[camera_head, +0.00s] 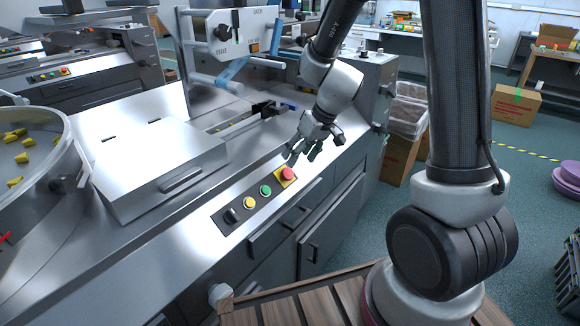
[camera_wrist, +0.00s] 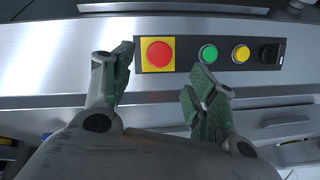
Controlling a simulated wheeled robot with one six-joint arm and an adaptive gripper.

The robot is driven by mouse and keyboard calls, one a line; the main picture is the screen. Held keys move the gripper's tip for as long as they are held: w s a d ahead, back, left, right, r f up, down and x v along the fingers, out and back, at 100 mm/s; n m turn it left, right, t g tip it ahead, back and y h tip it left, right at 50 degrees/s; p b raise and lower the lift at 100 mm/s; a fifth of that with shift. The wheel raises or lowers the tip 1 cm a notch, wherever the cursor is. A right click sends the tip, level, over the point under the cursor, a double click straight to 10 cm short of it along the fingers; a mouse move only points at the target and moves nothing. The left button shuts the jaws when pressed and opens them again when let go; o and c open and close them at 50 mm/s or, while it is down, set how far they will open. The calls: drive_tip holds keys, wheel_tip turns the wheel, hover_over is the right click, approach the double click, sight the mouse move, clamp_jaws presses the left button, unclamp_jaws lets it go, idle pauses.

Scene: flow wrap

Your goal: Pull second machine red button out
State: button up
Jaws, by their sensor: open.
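The red button (camera_head: 288,174) sits on a yellow square at the far right end of a dark control panel (camera_head: 235,212) on the steel machine. In the wrist view the red button (camera_wrist: 159,53) lies beyond my fingertips, a little left of centre. My gripper (camera_head: 308,152) is open and empty, just above and beyond the button in the head view. In the wrist view the gripper's fingers (camera_wrist: 163,82) spread to either side of the button's line, apart from it. Whether the button is pressed in cannot be told.
A green button (camera_head: 266,190), a yellow button (camera_head: 249,202) and a black knob (camera_head: 232,215) share the panel. A steel cover with a handle (camera_head: 182,181) and a round bowl (camera_head: 38,190) stand to the left. Another machine with a red button (camera_head: 65,71) is at far left.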

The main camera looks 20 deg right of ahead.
sight(289, 174)
drive_tip(key=x, duration=0.8)
drive_tip(key=shift+d, duration=0.15)
clamp_jaws()
drive_tip(key=shift+s+d+r, duration=0.25)
drive_tip(key=shift+s+r, duration=0.1)
drive_tip(key=shift+r, duration=0.1)
unclamp_jaws()
